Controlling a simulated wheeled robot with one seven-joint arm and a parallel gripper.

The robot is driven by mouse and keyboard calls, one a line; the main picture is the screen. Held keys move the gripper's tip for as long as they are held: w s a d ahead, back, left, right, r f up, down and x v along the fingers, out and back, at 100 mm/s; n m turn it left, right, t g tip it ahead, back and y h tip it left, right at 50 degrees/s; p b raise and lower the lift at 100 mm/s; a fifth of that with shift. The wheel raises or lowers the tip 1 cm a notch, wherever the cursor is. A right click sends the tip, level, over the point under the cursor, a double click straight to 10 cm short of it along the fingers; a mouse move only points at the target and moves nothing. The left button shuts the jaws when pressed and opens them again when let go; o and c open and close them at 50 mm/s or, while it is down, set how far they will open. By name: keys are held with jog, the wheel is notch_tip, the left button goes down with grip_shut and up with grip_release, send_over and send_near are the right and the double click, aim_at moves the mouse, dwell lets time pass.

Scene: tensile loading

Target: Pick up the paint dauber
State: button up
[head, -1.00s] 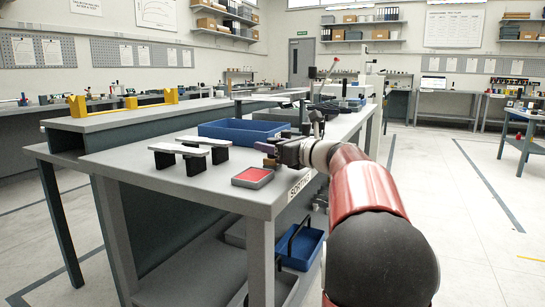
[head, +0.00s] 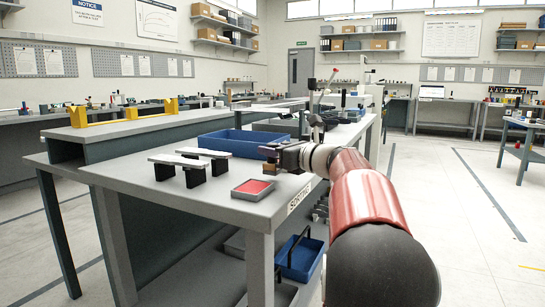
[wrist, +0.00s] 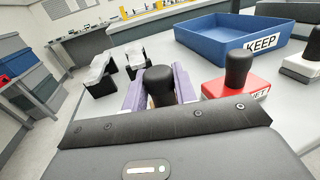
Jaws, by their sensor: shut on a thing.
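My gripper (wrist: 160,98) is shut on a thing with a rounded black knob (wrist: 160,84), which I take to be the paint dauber. The knob stands between the two purple fingers in the wrist view; its lower part is hidden behind my gripper. In the head view my gripper (head: 268,158) is over the right side of the grey table, with a small brownish part at its tip. It is behind and to the right of the red pad in a grey tray (head: 253,189).
A blue tray marked KEEP (wrist: 225,40) lies behind on the table. A red block with a black knob (wrist: 236,88) and a whitish block with a black knob (wrist: 301,68) stand to the right. Two white-topped pieces on black supports (head: 203,153) stand to the left.

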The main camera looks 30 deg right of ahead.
notch_tip(320, 180, up, 26)
jog(key=p, duration=0.6)
jog(key=shift+r, duration=0.1)
dwell(2.0)
